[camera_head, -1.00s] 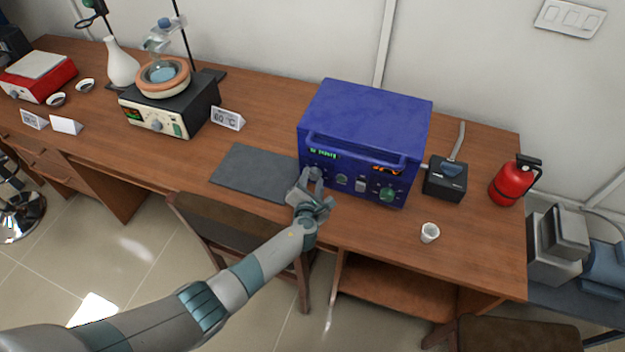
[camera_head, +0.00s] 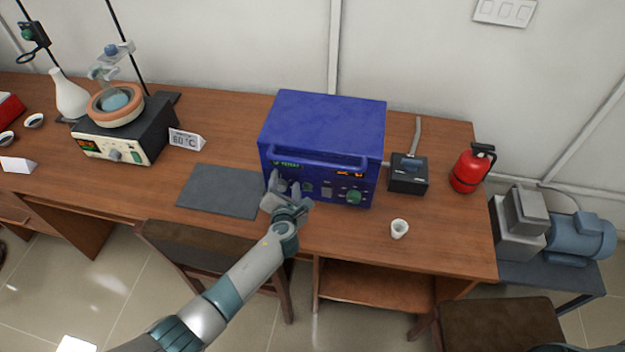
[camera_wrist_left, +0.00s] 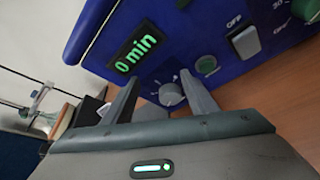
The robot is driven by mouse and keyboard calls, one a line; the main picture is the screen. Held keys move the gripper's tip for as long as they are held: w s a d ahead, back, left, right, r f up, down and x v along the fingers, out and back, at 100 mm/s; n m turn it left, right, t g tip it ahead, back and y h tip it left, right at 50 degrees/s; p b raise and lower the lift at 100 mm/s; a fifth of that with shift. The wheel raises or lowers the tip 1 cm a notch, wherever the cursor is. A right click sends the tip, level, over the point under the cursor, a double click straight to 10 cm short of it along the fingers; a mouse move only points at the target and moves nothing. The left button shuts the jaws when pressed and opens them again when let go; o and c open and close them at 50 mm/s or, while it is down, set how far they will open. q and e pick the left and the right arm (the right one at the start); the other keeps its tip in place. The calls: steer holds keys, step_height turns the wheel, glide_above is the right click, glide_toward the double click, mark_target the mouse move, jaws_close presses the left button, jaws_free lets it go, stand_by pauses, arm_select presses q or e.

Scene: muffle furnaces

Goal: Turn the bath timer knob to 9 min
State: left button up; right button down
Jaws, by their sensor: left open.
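A blue box-shaped unit (camera_head: 322,125) with a front handle stands on the wooden bench. In the left wrist view its green display (camera_wrist_left: 137,52) reads "0 min", and a grey round knob (camera_wrist_left: 171,94) sits below it on the blue panel. My left gripper (camera_head: 284,184) is at the left end of this panel in the head view. In the left wrist view its open fingers (camera_wrist_left: 160,92) lie on either side of the knob, with no clear contact. The knob's pointer setting is too small to read. My right gripper is not in view.
The panel also has a green button (camera_wrist_left: 206,65), an OFF switch (camera_wrist_left: 245,42) and a green knob (camera_head: 353,197). A dark mat (camera_head: 219,190) lies left of the unit. A white cup (camera_head: 399,229), a black box (camera_head: 408,174) and a red extinguisher (camera_head: 472,168) stand to the right.

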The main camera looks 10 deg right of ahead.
arm_select(q)
steer(key=s+d+r+b, duration=0.1)
steer(key=s+d+r, duration=0.3)
steer(key=d, duration=0.4)
steer(key=shift+s+r, duration=0.15)
steer(key=shift+r, duration=0.55)
